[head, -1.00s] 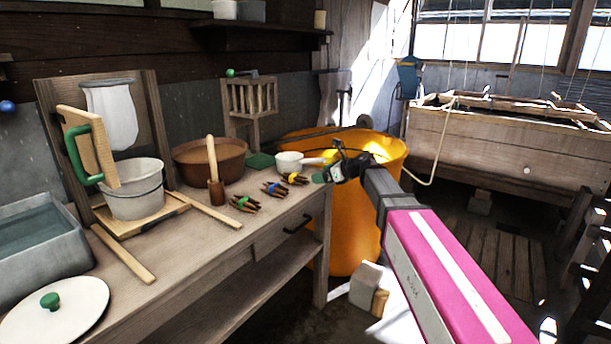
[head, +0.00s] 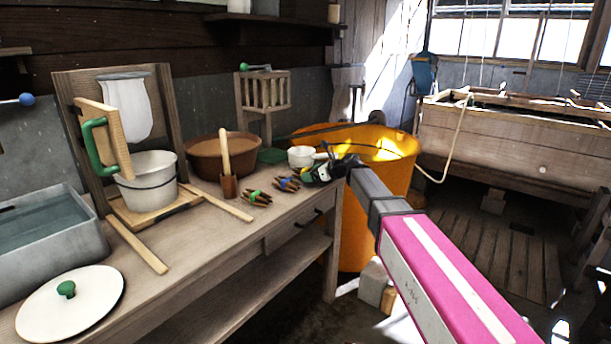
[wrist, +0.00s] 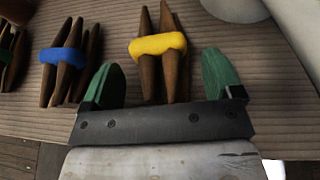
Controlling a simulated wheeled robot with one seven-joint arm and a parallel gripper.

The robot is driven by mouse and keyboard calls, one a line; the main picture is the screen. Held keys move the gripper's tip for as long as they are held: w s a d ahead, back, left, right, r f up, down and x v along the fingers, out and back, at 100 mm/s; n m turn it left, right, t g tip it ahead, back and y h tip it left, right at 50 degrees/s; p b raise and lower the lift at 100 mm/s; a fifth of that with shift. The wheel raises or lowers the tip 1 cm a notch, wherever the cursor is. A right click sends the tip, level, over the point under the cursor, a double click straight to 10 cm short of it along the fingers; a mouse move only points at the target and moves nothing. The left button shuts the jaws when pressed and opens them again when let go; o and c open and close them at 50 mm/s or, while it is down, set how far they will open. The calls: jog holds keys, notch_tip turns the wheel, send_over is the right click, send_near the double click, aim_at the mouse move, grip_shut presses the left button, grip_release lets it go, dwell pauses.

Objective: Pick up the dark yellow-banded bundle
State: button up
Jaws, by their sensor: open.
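The yellow-banded bundle of dark brown sticks (wrist: 160,46) lies on the wooden counter, upper middle in the wrist view. Its lower stick ends reach between the two green fingers of my gripper (wrist: 163,80). The fingers stand apart on either side, with a gap to the sticks on both sides. The yellow band is beyond the fingertips. In the head view my gripper (head: 325,170) is at the counter's right end and mostly covers this bundle. A blue-banded bundle (wrist: 62,55) lies to the left of it; it also shows in the head view (head: 287,184).
A green-banded bundle (head: 257,198) lies further left. A white pot (head: 301,157) stands just behind the bundles. A brown bowl (head: 206,172) holds the back of the counter. A large orange tub (head: 375,225) stands beyond the counter's right edge.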

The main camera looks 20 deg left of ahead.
jog(key=shift+a, duration=0.1)
jog(key=c, duration=1.1)
jog(key=shift+o, duration=0.2)
